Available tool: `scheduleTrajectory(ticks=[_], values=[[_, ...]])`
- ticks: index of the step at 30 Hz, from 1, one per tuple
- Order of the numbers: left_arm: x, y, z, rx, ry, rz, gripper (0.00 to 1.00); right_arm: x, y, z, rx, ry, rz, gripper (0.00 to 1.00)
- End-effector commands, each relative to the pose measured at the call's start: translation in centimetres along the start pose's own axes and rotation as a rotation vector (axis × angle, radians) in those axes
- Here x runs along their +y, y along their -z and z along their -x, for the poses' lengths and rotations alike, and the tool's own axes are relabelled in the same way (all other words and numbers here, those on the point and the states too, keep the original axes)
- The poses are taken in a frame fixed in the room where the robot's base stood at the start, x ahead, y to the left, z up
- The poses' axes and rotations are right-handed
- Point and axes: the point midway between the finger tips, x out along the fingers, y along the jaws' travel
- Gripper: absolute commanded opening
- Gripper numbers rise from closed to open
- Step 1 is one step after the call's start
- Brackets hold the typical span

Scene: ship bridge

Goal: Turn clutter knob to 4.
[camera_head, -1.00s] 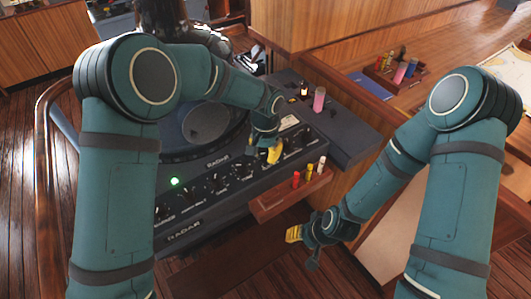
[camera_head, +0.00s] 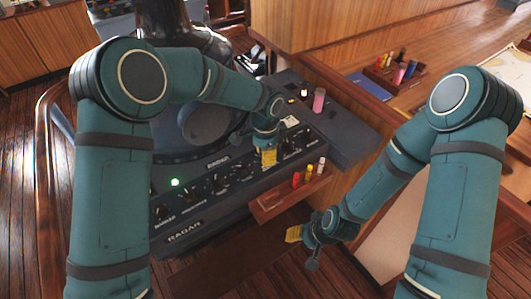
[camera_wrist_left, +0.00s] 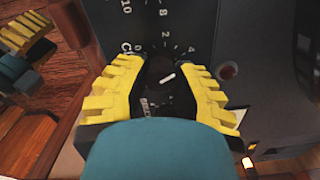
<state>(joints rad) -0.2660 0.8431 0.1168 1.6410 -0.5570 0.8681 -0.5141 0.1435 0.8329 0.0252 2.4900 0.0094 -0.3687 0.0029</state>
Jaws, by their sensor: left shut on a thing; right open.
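The clutter knob (camera_wrist_left: 162,72) is a dark round knob with a white pointer line, on the dark radar panel (camera_wrist_left: 130,18). Numbers 0, 2 and 4 show above it in the left wrist view; its label is mostly covered, with only a "C" readable. The pointer slants up to the right, toward the 4 side. My left gripper (camera_head: 266,157) has its yellow fingers on both sides of the knob, shut on it; it also shows in the left wrist view (camera_wrist_left: 161,90). My right gripper (camera_head: 293,235) is open and empty, low in front of the console.
A small wooden shelf (camera_head: 270,207) with red, yellow and white markers juts out below the panel. A pink cylinder (camera_head: 319,100) stands on the console top. Other panel knobs (camera_head: 217,182) and a green light (camera_head: 175,182) lie to the left.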

Motion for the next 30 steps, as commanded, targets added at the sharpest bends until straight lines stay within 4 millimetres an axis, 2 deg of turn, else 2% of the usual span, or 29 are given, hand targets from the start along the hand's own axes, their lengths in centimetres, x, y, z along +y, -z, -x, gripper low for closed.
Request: scheduleTrajectory(ticks=[16, 17, 19, 30], values=[[0.11, -0.08, -0.19, -0.003, -0.004, -0.025, 0.00, 0.00, 0.01, 0.02, 0.000, 0.000, 0.000, 0.47], [0.11, -0.08, -0.19, -0.003, -0.004, -0.025, 0.35, 0.00, 0.01, 0.02, 0.000, 0.000, 0.000, 0.47], [0.10, -0.08, -0.18, -0.003, -0.004, -0.025, 0.59, 0.00, 0.01, 0.02, 0.000, 0.000, 0.000, 0.47], [0.00, -0.01, 0.22, 0.000, 0.000, -0.024, 0.61, 0.01, 0.00, 0.02, 0.000, 0.000, 0.000, 0.47]])
